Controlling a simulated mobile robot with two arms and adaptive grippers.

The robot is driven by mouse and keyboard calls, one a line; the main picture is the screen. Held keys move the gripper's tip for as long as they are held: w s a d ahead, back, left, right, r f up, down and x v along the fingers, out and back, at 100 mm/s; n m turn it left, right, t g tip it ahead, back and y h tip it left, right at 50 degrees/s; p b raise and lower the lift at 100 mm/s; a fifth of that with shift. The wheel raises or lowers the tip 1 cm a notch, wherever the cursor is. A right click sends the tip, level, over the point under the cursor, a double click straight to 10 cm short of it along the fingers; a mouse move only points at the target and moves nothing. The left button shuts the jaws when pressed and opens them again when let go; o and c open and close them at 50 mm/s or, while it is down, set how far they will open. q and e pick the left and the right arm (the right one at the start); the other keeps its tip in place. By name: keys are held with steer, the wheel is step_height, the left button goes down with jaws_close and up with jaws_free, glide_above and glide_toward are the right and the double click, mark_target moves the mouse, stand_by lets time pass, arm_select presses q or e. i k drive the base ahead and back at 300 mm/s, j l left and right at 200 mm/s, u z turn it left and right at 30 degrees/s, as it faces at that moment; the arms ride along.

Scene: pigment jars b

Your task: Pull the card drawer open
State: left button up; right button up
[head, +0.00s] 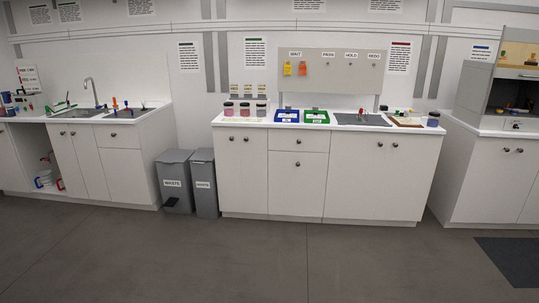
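Neither of my grippers is in view.
Two grey bins (176,190) (205,192) stand left of the middle counter. On its top (256,120) are jars (245,109), a blue tray (287,116), a green tray (317,117) and a grey mat (350,120). A hooded counter (485,180) stands at right. The floor in front is clear.

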mark_target(292, 140)
steer(key=i, duration=2.1)
steer(key=i+u, duration=0.1)
steer(key=i, duration=0.4)
steer(key=i+l+u, duration=0.15)
steer(key=i, duration=0.3)
steer(key=i+l+u, duration=0.1)
steer(key=i, duration=0.35)
